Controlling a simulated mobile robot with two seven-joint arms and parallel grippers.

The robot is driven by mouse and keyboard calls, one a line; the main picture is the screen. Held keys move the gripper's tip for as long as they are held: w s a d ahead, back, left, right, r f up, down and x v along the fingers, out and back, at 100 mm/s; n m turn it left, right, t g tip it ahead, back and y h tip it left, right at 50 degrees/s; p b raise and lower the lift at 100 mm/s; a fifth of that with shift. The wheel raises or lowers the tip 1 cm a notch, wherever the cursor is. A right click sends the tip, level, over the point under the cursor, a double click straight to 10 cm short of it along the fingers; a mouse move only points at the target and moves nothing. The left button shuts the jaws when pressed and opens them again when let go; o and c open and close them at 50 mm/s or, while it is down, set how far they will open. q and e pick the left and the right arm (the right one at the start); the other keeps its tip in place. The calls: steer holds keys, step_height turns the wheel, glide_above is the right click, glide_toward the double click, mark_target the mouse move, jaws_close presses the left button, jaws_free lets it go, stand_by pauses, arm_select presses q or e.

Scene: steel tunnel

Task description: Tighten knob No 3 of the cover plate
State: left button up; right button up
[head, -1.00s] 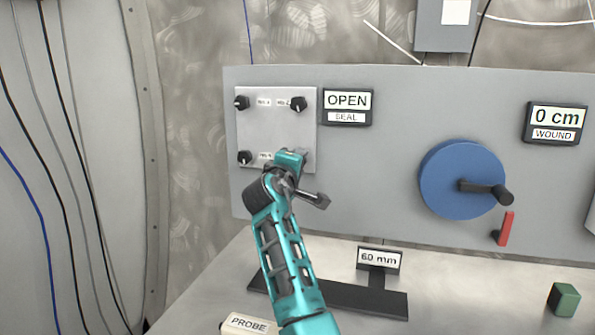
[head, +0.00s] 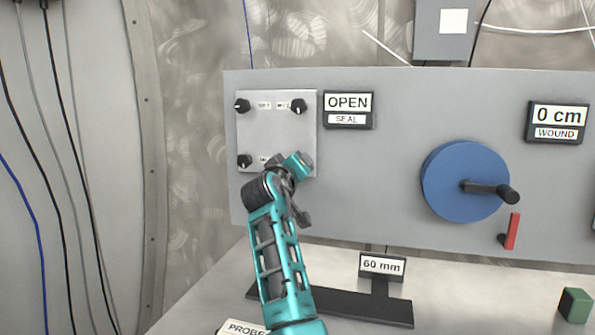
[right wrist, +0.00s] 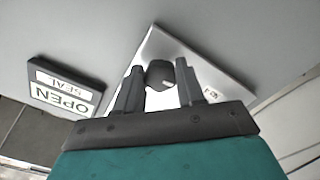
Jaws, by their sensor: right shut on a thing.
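The pale cover plate (head: 276,132) is on the left part of the grey panel. Black knobs show at its upper left (head: 241,106), upper right (head: 298,106) and lower left (head: 244,161). In the right wrist view, my right gripper (right wrist: 160,73) is shut on a dark knob (right wrist: 160,74) near a plate corner, one finger on each side. By the sign's position this is the lower-right knob. The small labels are too blurred to read surely. My left gripper is not in view.
The OPEN/SEAL sign (head: 348,110) is just right of the plate. A blue wheel with a crank (head: 455,180), a red lever (head: 512,231) and the 0 cm sign (head: 557,121) are further right. A 60 mm sign (head: 382,266) and green block (head: 575,305) are on the table below.

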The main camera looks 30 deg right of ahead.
steer(key=shift+f, duration=0.1)
stand_by(0.3)
steer(key=o, duration=1)
steer(key=shift+o, duration=0.2)
steer(key=shift+s+a, duration=0.1)
steer(key=v, duration=1.2)
steer(key=shift+s+a, duration=0.2)
steer(key=shift+a, duration=0.05)
